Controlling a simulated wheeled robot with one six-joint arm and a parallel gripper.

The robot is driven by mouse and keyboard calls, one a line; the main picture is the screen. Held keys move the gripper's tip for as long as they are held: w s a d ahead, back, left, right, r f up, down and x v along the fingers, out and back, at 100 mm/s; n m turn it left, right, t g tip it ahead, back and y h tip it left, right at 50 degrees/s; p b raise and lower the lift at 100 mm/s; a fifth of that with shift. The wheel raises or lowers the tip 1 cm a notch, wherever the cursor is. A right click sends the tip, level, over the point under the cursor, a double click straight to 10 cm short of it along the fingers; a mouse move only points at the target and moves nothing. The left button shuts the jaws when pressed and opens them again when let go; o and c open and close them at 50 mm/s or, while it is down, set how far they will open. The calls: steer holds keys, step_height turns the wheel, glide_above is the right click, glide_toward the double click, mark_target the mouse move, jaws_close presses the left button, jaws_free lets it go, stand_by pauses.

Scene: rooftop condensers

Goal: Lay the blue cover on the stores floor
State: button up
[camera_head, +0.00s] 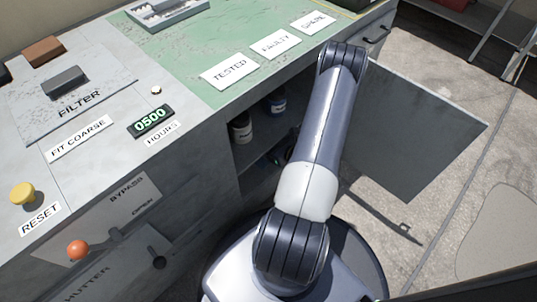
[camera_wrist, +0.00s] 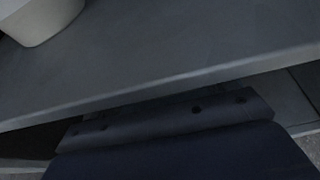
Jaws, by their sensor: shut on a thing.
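My arm reaches down to the open cupboard under the bench, and my gripper (camera_head: 286,155) is at its opening, mostly hidden behind the arm. In the wrist view a dark navy piece, which I take as the blue cover (camera_wrist: 185,156), fills the bottom close to the camera. A dark grey strip with small holes lies along its far edge. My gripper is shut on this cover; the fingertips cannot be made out. A grey shelf board (camera_wrist: 170,60) crosses beyond it, its front edge slanting. The stores floor is in shadow and cannot be told clearly.
Two jars (camera_head: 241,128) (camera_head: 277,103) stand inside the cupboard. A pale container (camera_wrist: 38,20) stands on the board in the wrist view. The cupboard door (camera_head: 420,130) is open to the right. Labels and switches cover the bench top. Concrete floor lies right of the door.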

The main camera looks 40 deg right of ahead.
steer(key=f+b, duration=0.1)
steer(key=f, duration=0.1)
steer(key=f+b, duration=0.1)
steer(key=f, duration=0.1)
steer(key=f+b, duration=0.1)
steer(key=f, duration=0.2)
steer(key=shift+w, duration=0.4)
steer(key=shift+w+f+b, duration=0.1)
steer(key=shift+b, duration=0.25)
steer(key=o, duration=1)
steer(key=shift+o, duration=0.2)
